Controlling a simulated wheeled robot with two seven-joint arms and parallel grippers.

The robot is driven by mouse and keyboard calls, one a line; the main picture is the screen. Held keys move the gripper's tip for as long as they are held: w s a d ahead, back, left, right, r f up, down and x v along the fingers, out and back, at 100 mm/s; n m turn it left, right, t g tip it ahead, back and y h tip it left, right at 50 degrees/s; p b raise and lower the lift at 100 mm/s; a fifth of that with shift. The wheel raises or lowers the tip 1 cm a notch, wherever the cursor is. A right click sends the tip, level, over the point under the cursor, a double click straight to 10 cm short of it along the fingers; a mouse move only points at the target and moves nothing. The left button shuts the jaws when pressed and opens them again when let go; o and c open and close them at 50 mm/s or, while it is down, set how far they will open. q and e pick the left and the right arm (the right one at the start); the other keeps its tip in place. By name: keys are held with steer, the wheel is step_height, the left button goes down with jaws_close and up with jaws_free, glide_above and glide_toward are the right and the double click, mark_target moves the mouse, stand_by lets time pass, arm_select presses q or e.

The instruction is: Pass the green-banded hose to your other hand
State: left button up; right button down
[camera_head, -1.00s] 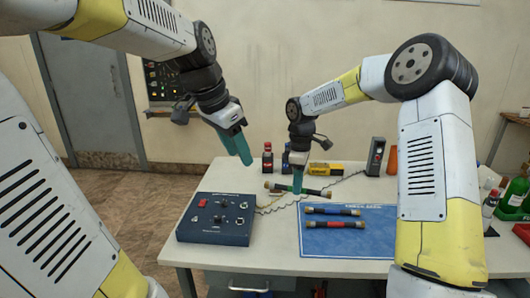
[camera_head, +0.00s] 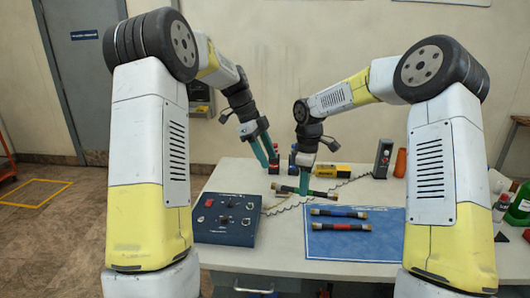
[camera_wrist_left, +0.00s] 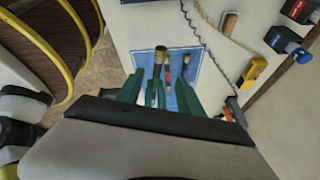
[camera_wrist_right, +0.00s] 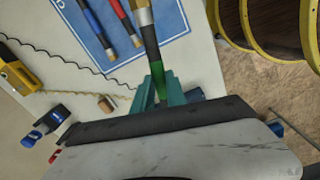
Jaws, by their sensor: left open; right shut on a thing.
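The green-banded hose (camera_head: 318,194) is dark with brass ends and lies roughly level across my right gripper (camera_head: 305,188). The right gripper is shut on it near the green band (camera_wrist_right: 158,84). In the right wrist view one brass end sticks out beyond the fingers. My left gripper (camera_head: 271,160) is open and empty, above and left of the hose's left end, pointing down. In the left wrist view the hose's brass end (camera_wrist_left: 160,54) lines up between the open fingers, apart from them as far as I can tell.
A blue mat (camera_head: 385,243) holds a blue-banded hose (camera_head: 338,212) and a red-banded hose (camera_head: 338,227). A dark blue control box (camera_head: 214,234) stands at the table's left. A yellow item (camera_head: 328,171), a black instrument (camera_head: 383,157) and an orange cone (camera_head: 400,163) are behind.

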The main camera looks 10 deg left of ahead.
mark_target(281, 185)
arm_select(q)
steer(key=x, duration=1)
steer(key=shift+d+f, duration=0.2)
steer(key=shift+f, duration=0.05)
jaws_close()
arm_select(e)
steer(key=c, duration=1.3)
jaws_free()
